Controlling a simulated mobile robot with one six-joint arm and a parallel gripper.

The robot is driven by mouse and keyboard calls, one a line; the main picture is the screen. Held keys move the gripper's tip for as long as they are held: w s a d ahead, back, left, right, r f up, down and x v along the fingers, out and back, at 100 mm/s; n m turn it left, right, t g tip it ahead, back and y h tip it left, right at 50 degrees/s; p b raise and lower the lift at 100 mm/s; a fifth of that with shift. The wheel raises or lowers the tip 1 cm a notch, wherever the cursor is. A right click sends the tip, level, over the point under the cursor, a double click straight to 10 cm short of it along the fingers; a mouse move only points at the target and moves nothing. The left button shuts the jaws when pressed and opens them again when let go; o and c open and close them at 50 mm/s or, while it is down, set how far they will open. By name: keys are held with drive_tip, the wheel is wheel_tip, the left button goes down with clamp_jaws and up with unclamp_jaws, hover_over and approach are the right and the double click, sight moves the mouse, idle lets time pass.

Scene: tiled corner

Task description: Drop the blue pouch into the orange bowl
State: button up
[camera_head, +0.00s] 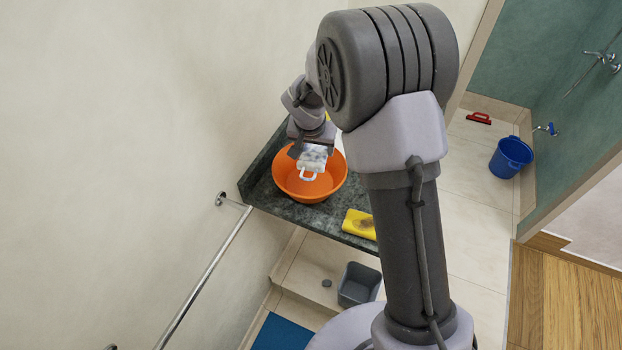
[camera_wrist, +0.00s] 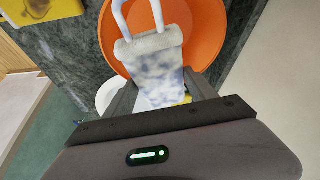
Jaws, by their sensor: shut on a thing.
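The pouch (camera_head: 312,159) is mottled white and pale blue, with a white loop handle. My gripper (camera_head: 312,146) is shut on it. In the wrist view the pouch (camera_wrist: 160,72) sits between the fingers of my gripper (camera_wrist: 162,92), its handle end pointing away from them. The orange bowl (camera_head: 325,191) stands on the dark green stone counter (camera_head: 310,213). The pouch hangs over the bowl's opening in the head view. In the wrist view the bowl (camera_wrist: 207,35) lies behind the pouch. The exact height of the pouch over the bowl is hard to tell.
A yellow item with a brown patch (camera_head: 358,224) lies near the counter's front edge, right of the bowl. A white round thing (camera_wrist: 106,95) is partly hidden beside the bowl. A grey bin (camera_head: 358,285) stands on the floor below. A metal rail (camera_head: 205,273) runs along the left wall.

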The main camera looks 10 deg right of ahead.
drive_tip(key=o, duration=1.9)
drive_tip(key=p+v, duration=0.1)
drive_tip(key=v, duration=1.6)
drive_tip(key=shift+r+p, duration=0.2)
drive_tip(key=shift+p, duration=0.2)
drive_tip(key=shift+s+a, duration=0.1)
drive_tip(key=s+f+y+b, duration=0.1)
drive_tip(key=s+f+b, duration=0.3)
drive_tip(key=s, duration=0.5)
drive_tip(key=s+f+t+y+b, duration=0.1)
drive_tip(key=s+f+b, duration=0.3)
drive_tip(key=s+b, duration=0.4)
drive_tip(key=s+f+y+b, duration=0.1)
drive_tip(key=s+f+b, duration=0.3)
drive_tip(key=s+b, duration=0.3)
drive_tip(key=s+a, duration=0.1)
drive_tip(key=s, duration=0.1)
drive_tip(key=shift+s+f+t+y, duration=0.2)
drive_tip(key=shift+s+t+y, duration=0.1)
drive_tip(key=shift+t+y, duration=0.1)
